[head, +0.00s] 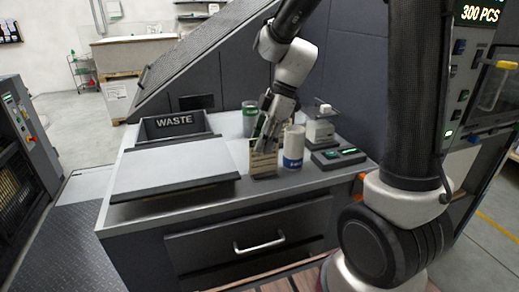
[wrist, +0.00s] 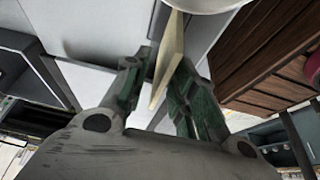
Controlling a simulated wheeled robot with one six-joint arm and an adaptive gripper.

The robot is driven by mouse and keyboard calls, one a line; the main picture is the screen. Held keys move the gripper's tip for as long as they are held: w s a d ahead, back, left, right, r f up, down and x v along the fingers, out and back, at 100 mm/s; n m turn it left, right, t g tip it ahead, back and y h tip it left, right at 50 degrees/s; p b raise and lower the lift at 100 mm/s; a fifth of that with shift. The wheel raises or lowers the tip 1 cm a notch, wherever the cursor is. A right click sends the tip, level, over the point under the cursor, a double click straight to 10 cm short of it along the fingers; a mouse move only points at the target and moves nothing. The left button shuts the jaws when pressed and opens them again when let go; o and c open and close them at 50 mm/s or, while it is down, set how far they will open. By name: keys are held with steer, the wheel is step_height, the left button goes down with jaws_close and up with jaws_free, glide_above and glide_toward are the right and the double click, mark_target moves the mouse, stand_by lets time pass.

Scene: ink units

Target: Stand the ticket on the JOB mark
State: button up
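My gripper (head: 267,127) points down over the worktop, just above and touching or nearly touching a small pale, wood-coloured piece with a dark base (head: 263,164). In the wrist view a thin cream slab, likely the ticket (wrist: 168,62), stands on edge between the two fingers of my gripper (wrist: 166,68). The right finger lies close against it; whether the left finger touches it is unclear. I cannot make out the JOB mark in either view.
A white cylinder with a blue band (head: 293,147) stands close right of my gripper, and a grey-green tumbler (head: 249,118) behind it. The WASTE bin (head: 174,122) and a flat grey panel (head: 172,168) lie left.

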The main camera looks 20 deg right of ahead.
steer(key=v, duration=0.8)
steer(key=shift+d+r, duration=0.15)
steer(key=shift+r, duration=0.05)
steer(key=shift+d+r, duration=0.15)
steer(key=shift+r, duration=0.25)
steer(key=s+d+m+t+h, duration=0.2)
steer(key=s+d+m, duration=0.3)
steer(key=s+m, duration=0.4)
steer(key=s+d+r+m+t+h, duration=0.1)
steer(key=s+d+m+t+h, duration=0.1)
steer(key=s+d+m, duration=0.3)
steer(key=s+m, duration=0.4)
steer(key=s, duration=0.1)
steer(key=shift+d+r, duration=0.15)
steer(key=shift+r, duration=0.2)
